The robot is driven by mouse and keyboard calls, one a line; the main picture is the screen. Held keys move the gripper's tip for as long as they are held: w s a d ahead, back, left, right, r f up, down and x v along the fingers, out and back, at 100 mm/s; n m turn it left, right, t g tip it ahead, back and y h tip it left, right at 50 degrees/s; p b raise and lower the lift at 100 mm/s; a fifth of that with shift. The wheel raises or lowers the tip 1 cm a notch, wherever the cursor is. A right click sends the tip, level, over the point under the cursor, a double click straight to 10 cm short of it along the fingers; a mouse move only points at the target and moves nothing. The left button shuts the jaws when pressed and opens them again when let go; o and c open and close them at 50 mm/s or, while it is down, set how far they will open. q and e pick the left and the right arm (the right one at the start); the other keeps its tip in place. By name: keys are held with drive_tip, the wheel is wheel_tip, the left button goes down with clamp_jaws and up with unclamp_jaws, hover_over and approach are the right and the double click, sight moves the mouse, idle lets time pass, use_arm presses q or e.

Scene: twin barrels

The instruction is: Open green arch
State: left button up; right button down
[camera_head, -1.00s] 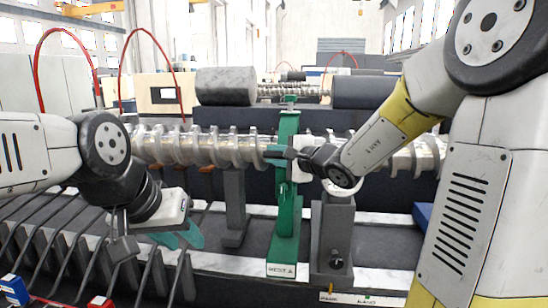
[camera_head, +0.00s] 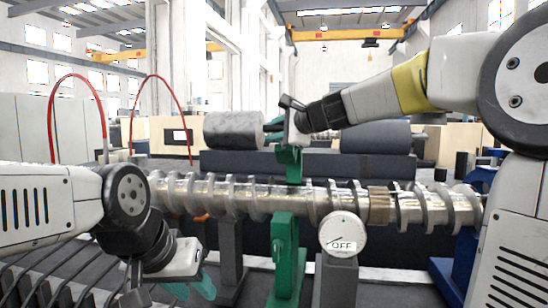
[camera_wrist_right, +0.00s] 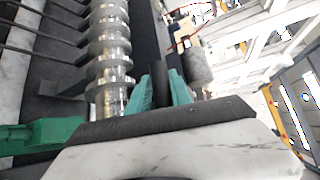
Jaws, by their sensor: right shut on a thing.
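The green arch has a lower post (camera_head: 286,258) standing in front of the metal screw shaft (camera_head: 250,196). Its upper green part (camera_head: 289,166) is swung up and shows above and behind the shaft, so the arch stands open. My right gripper (camera_head: 276,132) is at the top of this raised part, shut on it. In the right wrist view, my right gripper's teal fingers (camera_wrist_right: 162,92) have a dark piece between them. The green lower post (camera_wrist_right: 40,135) is at the left there. My left gripper (camera_head: 191,289) hangs low at the left, away from the arch; its finger gap is unclear.
A round dial marked OFF (camera_head: 343,233) sits on a grey post (camera_head: 335,280) right of the arch. Another grey support (camera_head: 231,262) stands left of it. Dark rollers (camera_head: 376,138) lie behind the shaft. Slanted dark bars (camera_head: 50,272) fill the lower left.

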drive_tip(key=w+d+r, duration=0.1)
drive_tip(key=w+r, duration=0.3)
drive_tip(key=w, duration=0.2)
drive_tip(key=w+d+r+m+g, duration=0.1)
drive_tip(key=w+d+r, duration=0.1)
drive_tip(key=w+r, duration=0.2)
drive_tip(key=shift+w+d+r+h, duration=0.2)
drive_tip(key=shift+w+r+h, duration=0.1)
drive_tip(key=shift+w, duration=1.3)
drive_tip(key=shift+f, duration=0.1)
drive_tip(key=c, duration=1.3)
unclamp_jaws()
drive_tip(key=shift+w+d+f, duration=0.1)
drive_tip(key=v, duration=0.8)
drive_tip(key=shift+s+a+r, duration=0.2)
drive_tip(key=shift+a+r, duration=0.05)
drive_tip(key=shift+r, duration=0.15)
drive_tip(key=shift+a, duration=0.15)
